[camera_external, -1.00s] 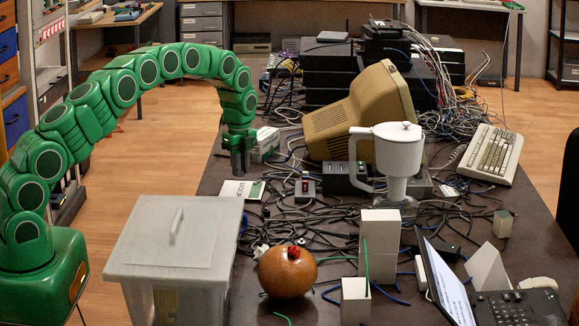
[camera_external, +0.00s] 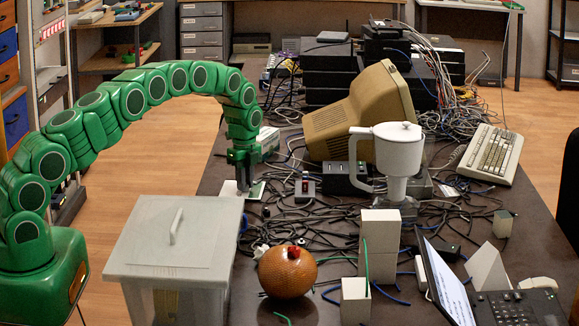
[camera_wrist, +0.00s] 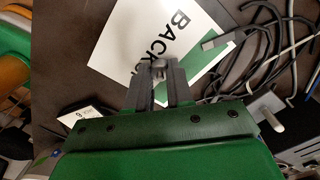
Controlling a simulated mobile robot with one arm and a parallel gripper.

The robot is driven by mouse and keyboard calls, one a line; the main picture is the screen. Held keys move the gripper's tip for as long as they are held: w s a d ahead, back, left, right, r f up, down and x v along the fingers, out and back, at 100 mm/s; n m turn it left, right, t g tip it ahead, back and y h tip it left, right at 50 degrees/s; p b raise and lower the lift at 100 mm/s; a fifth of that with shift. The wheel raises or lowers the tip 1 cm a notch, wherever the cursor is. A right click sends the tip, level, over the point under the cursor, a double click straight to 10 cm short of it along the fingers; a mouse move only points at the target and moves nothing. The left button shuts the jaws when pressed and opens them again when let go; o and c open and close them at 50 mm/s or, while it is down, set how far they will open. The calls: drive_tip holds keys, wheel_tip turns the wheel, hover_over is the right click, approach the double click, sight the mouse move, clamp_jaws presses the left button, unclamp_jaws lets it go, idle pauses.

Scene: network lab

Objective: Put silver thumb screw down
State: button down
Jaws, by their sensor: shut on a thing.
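My gripper (camera_external: 243,185) points down above the left side of the dark table, beside a white and green card. In the wrist view, my gripper (camera_wrist: 159,78) has its two dark fingers closed around a small silver-grey piece, the silver thumb screw (camera_wrist: 158,66), held at the fingertips. The card (camera_wrist: 160,38), printed with "BACK" lettering, lies beneath the fingertips. In the external view the screw is too small to make out. I cannot tell whether it touches the card.
Tangled cables (camera_external: 300,220) cover the table's middle. A lidded grey bin (camera_external: 175,245) stands near my gripper at the front left. An orange ball-shaped object (camera_external: 287,273) sits at the front. A beige monitor (camera_external: 355,120) and a white pitcher (camera_external: 398,155) stand to the right.

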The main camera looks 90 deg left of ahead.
drive_tip(key=c, duration=1)
unclamp_jaws()
drive_tip(key=shift+f, duration=0.1)
wheel_tip(320, 180, up, 12)
drive_tip(key=shift+o, duration=0.5)
